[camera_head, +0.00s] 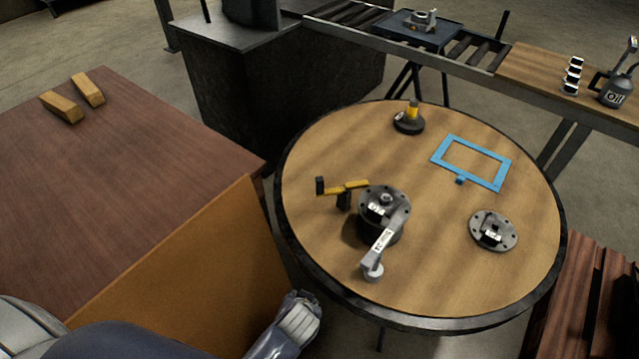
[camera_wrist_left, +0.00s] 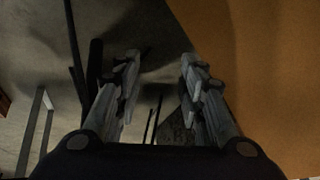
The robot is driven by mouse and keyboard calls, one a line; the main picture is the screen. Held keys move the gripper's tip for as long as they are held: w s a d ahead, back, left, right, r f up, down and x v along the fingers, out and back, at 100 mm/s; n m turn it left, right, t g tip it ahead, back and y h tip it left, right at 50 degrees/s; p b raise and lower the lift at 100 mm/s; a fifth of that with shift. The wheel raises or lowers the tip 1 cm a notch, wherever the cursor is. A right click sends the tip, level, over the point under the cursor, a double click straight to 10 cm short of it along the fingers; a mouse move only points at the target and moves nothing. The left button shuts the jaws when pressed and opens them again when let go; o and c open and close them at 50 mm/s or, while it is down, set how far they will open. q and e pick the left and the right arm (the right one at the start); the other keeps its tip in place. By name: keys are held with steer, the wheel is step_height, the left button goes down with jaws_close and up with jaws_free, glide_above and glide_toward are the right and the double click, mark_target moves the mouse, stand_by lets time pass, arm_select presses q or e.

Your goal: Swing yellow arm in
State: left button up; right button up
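The yellow arm (camera_head: 341,189) is a short bar with a black knob at its left end, on the round wooden table (camera_head: 440,285). It sticks out left from a dark round housing (camera_head: 384,212) with a bolted, labelled top. A grey labelled lever (camera_head: 383,247) reaches from the housing toward the front. My left gripper (camera_head: 299,318) is low, beside the table's front left edge and well apart from the yellow arm. In the left wrist view its fingers (camera_wrist_left: 160,62) are spread with nothing between them. My right gripper is not in view.
A blue frame (camera_head: 497,180), a bolted round cover (camera_head: 493,231) and a dark part with a yellow top (camera_head: 409,119) lie on the round table. A brown bench (camera_head: 130,165) with two wooden wedges (camera_head: 74,98) stands left. An oil can (camera_head: 615,90) is at the far right.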

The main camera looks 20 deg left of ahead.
arm_select(q)
step_height(320, 180, up, 12)
steer(key=w+a+n+t+y, duration=0.1)
steer(key=w+n, duration=0.2)
steer(key=n+t+y, duration=0.4)
steer(key=t, duration=0.1)
glide_toward(321, 184)
steer(key=x, duration=1.1)
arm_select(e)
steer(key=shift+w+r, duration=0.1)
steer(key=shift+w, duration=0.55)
arm_select(q)
jaws_close()
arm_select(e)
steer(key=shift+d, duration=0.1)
